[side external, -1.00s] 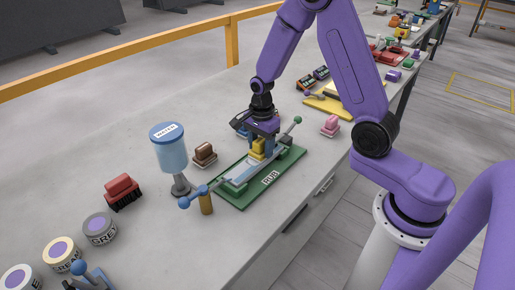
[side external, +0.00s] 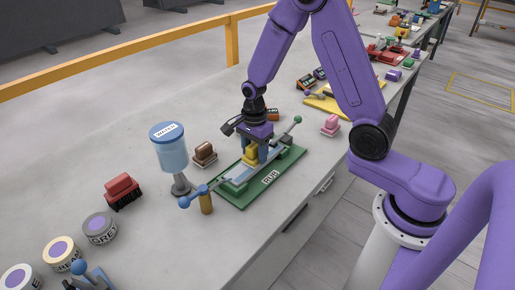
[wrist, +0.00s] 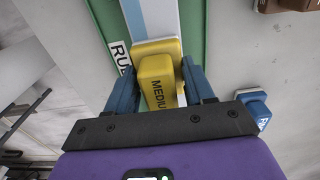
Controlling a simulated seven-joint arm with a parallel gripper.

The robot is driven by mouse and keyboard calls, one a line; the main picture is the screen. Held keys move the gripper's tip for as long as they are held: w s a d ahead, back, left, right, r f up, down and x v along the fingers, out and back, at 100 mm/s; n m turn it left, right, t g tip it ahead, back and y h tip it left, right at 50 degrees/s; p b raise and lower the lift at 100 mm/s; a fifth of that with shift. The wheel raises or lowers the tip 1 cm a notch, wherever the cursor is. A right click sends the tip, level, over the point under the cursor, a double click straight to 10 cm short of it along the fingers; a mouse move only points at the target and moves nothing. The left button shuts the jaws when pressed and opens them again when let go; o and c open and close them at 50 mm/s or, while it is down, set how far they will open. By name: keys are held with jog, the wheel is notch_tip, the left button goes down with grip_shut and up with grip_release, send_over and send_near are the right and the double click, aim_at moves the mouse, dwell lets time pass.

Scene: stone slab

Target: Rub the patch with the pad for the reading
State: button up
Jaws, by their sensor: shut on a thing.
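A yellow pad (side external: 250,156), its visible lettering reading "MEDIU", is held between the blue fingers of my gripper (wrist: 163,84). The pad also shows in the wrist view (wrist: 158,75). My gripper points down over the green board marked RUB (side external: 285,168), which lies on the slab. A pale blue-grey strip (side external: 237,174) runs along the board's middle. The pad appears to rest on this strip, but its underside is hidden. I cannot make out a separate patch; the pad may cover it.
A blue labelled block (wrist: 254,106) shows in the wrist view.

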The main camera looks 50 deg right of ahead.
aim_at(247, 159)
jog(key=shift+a+r, duration=0.15)
jog(key=shift+a, duration=1.45)
jog(key=shift+d+f, duration=0.15)
jog(key=shift+d, duration=1.45)
jog(key=shift+d+f, duration=0.15)
jog(key=shift+d, duration=1.45)
jog(key=shift+d+f, duration=0.1)
jog(key=shift+d, duration=0.4)
jog(key=shift+c, duration=0.8)
jog(key=shift+s+a, duration=0.1)
jog(key=shift+a, duration=1.7)
jog(key=shift+a+r, duration=0.15)
jog(key=shift+a, duration=0.8)
jog(key=shift+a+r, duration=0.1)
jog(key=shift+a, duration=0.85)
jog(key=shift+r, duration=3.05)
jog(key=shift+w+r, duration=0.1)
jog(key=shift+w, duration=0.1)
